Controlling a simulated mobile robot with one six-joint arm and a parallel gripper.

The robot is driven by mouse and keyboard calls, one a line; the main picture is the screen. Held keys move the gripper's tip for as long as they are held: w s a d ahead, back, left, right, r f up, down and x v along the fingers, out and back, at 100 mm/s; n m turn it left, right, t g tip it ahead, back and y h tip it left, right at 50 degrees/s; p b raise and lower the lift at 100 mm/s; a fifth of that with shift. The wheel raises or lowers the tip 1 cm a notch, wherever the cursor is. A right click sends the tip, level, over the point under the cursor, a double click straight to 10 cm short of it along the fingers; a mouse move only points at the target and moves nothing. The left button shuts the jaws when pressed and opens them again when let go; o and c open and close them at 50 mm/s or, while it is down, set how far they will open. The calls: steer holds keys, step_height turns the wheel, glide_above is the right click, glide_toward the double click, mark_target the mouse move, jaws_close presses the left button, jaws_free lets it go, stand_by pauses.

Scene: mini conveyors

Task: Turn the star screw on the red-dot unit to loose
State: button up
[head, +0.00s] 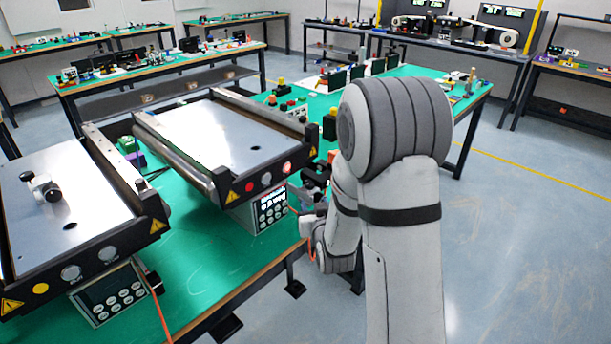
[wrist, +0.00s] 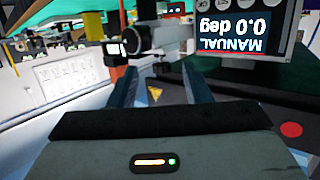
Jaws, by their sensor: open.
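The red-dot unit is the right-hand mini conveyor (head: 215,135) in the head view, with a red dot (head: 249,187) on its black front end. The red dot also shows in the wrist view (wrist: 291,129). A dark knob-like part (wrist: 137,38) sits beside the unit's display box in the wrist view; it may be the star screw, but its lobes are not clear. My gripper (wrist: 158,86) is open and empty, its two fingers pointing towards that part, which appears beyond the tips. In the head view my arm and wrist partly hide this corner.
The unit's display (wrist: 231,34) reads "MANUAL 0.0 deg", upside down in the wrist view. A second conveyor with a yellow dot (head: 40,288) stands at left. An orange cable (head: 160,315) hangs beside its control box. Small parts stand farther back on the green table (head: 200,270).

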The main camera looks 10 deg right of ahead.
mark_target(311, 187)
steer(key=w+p, duration=0.1)
steer(key=w, duration=0.1)
steer(key=w+t+p, duration=0.1)
steer(key=w, duration=0.2)
steer(key=w+r+t, duration=0.1)
steer(key=w, duration=0.2)
steer(key=shift+d+p, duration=0.1)
steer(key=shift+p, duration=0.3)
steer(key=shift+c, duration=0.4)
